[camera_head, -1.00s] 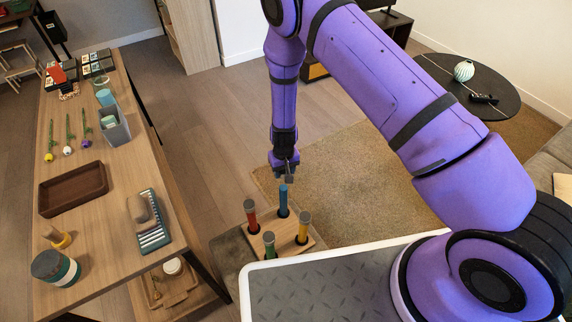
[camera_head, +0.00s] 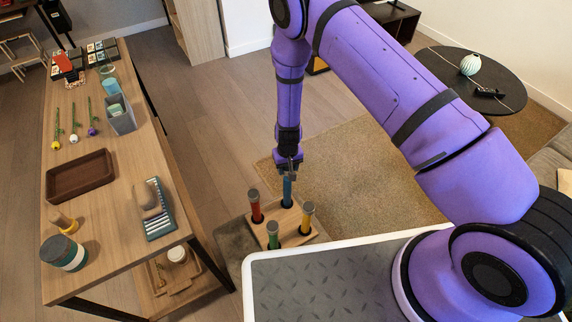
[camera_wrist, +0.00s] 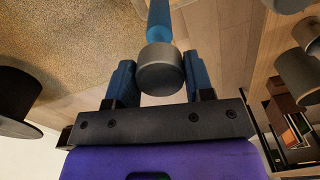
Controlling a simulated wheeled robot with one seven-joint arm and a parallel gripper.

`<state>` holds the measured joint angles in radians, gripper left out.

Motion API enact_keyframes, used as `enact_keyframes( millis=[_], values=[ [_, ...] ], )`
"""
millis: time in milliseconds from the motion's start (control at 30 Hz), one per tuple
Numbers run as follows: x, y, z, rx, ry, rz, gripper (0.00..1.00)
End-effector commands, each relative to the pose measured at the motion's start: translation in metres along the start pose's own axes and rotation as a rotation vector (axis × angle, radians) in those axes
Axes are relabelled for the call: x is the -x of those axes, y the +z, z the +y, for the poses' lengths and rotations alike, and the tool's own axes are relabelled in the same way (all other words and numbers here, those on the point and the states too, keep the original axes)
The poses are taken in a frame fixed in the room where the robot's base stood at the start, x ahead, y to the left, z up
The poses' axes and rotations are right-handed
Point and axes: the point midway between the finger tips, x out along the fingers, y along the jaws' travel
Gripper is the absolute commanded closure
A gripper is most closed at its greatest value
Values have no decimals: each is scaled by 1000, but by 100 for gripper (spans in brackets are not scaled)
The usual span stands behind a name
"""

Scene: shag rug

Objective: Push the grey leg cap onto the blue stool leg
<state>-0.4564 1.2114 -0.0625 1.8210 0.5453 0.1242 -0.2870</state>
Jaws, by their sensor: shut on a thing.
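The blue stool leg (camera_head: 287,191) stands upright at the back of the wooden stool seat (camera_head: 275,237), which lies upturned on the floor. My gripper (camera_head: 290,171) is directly above this leg and points down. In the wrist view, my gripper (camera_wrist: 161,78) is shut on the grey leg cap (camera_wrist: 160,74), a short round cylinder between the two fingers. The blue leg (camera_wrist: 159,18) runs up to the cap there and looks in line with it.
Red (camera_head: 255,209), yellow-orange (camera_head: 306,220) and green (camera_head: 272,238) legs with grey tops stand close by on the seat. A long wooden table (camera_head: 112,215) with a brown tray (camera_head: 80,177) is at left.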

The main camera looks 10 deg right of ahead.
Motion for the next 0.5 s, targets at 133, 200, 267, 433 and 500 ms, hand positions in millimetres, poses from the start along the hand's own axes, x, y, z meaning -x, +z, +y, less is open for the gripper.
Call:
enact_keyframes(
  millis=[133, 200, 267, 433, 500],
  values=[
    [-8, 1, 0, 0, 1, -2, 74],
    [-12, 0, 0, 0, 1, -1, 74],
    [-15, 0, 0, 0, 0, -1, 74],
    [-24, 1, 0, 0, 0, -2, 74],
    [-27, 1, 0, 0, 0, -2, 74]
  ],
)
